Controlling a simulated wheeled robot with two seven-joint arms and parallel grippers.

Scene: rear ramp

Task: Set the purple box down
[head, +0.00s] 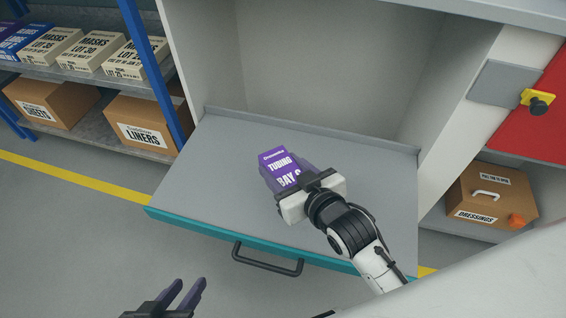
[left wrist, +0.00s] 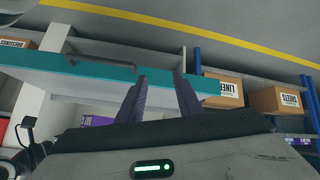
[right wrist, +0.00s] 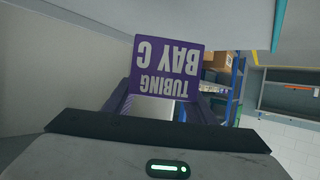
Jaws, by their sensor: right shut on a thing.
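The purple box (head: 279,163), labelled TUBING BAY C, is in my right gripper (head: 292,188) above the grey ramp surface (head: 215,165). It also shows in the right wrist view (right wrist: 167,68), between the fingers, with its lettering upside down. My right gripper is shut on it from the near side. I cannot tell whether the box touches the ramp. My left gripper (head: 182,294) is open and empty at the bottom of the head view, short of the ramp's front edge. Its spread fingers also show in the left wrist view (left wrist: 158,98).
The ramp has a teal front edge (head: 200,228) with a dark handle (head: 267,261). Bare surface lies left and right of the box. A shelf rack (head: 90,78) with boxes stands at left. A DRESSINGS carton (head: 490,195) sits at right under a red panel (head: 535,125).

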